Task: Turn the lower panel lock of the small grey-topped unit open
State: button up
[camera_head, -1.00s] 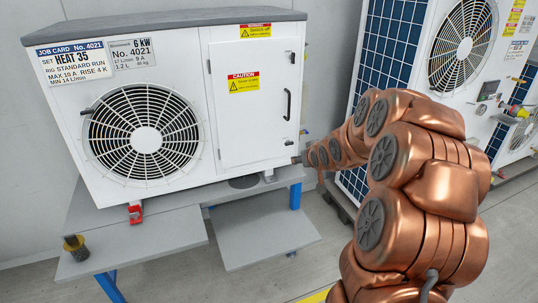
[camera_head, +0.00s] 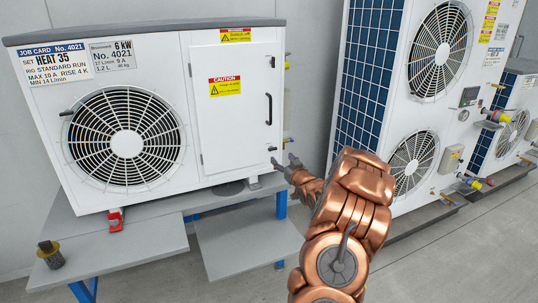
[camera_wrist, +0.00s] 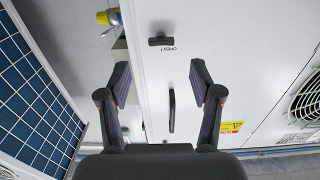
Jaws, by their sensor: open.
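The small grey-topped unit (camera_head: 150,29) stands on a grey bench. Its white front panel (camera_head: 232,130) has a black handle (camera_head: 269,109). The lower panel lock (camera_head: 272,148) is a small dark knob near the panel's lower right corner. In the wrist view, which is turned about upside down, the lock (camera_wrist: 161,41) shows as a dark bar lying crosswise above an "OPEN" mark. My gripper (camera_head: 284,161) is just below and right of the lock, its jaws open and empty. In the wrist view the lock lies beyond and between the fingertips (camera_wrist: 160,75), apparently apart from them.
A yellow fitting (camera_wrist: 107,17) projects beside the unit's edge. A tall unit with blue fins (camera_head: 365,75) and two fans stands to the right. The grey bench (camera_head: 130,250) carries a black-and-brass part (camera_head: 50,254) at its left. Open floor lies in front.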

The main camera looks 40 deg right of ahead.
aim_at(273, 149)
jog(key=x, duration=0.7)
jog(key=shift+w, duration=0.2)
jog(key=c, duration=1.1)
